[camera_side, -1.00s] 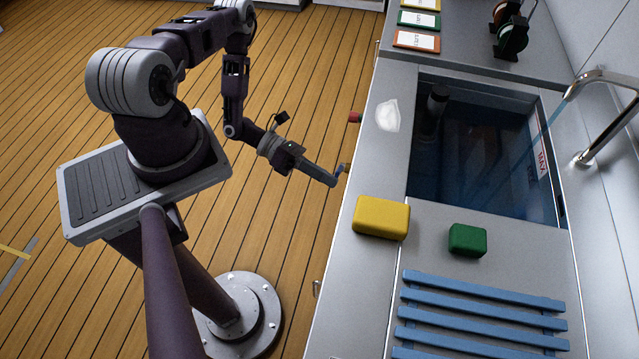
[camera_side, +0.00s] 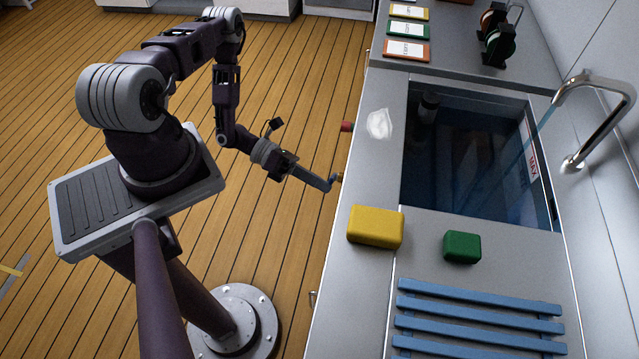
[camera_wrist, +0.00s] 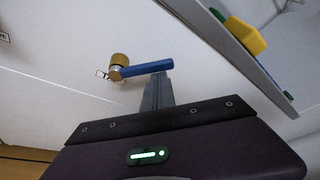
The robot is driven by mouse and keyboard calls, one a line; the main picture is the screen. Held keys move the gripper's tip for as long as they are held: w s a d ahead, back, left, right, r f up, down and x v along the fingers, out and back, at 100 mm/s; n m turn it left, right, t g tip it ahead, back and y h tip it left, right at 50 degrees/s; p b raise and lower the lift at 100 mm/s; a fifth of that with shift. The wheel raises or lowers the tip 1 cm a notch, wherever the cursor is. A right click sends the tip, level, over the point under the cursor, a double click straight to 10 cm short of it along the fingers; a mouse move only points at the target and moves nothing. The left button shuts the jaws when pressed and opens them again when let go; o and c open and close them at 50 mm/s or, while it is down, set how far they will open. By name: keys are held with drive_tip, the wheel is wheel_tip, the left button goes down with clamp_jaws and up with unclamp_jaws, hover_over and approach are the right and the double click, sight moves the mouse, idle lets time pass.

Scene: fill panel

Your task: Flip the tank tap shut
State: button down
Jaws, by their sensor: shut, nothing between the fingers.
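The tank tap is on the counter's front face. In the wrist view it has a round brass body (camera_wrist: 120,62) and a blue lever (camera_wrist: 147,69) pointing right, tilted slightly up. My gripper (camera_wrist: 158,80) is shut and empty, its fingertips at the lever's free end, on the lower side. I cannot tell if they touch it. In the side view my gripper (camera_side: 328,186) is beside the tap (camera_side: 340,177), which is small and partly hidden there. A small label (camera_wrist: 104,75) behind the tap is partly covered.
A red knob (camera_side: 347,126) sticks out of the same front face, farther back. Above are a yellow block (camera_side: 375,227), a green block (camera_side: 462,247) and a blue slatted rack (camera_side: 480,310). A faucet (camera_side: 598,95) runs into the water-filled tank (camera_side: 465,165). The floor before the counter is clear.

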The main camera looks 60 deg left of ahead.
drive_tip(key=shift+w+a+r+n+h, duration=0.9)
drive_tip(key=shift+w+a+r+n, duration=0.45)
drive_tip(key=shift+n, duration=0.55)
drive_tip(key=shift+w+a+r, duration=0.1)
drive_tip(key=shift+w+a, duration=0.05)
drive_tip(key=shift+w, duration=0.1)
drive_tip(key=s+d, duration=0.3)
drive_tip(key=f+v, duration=0.1)
drive_tip(key=v, duration=0.9)
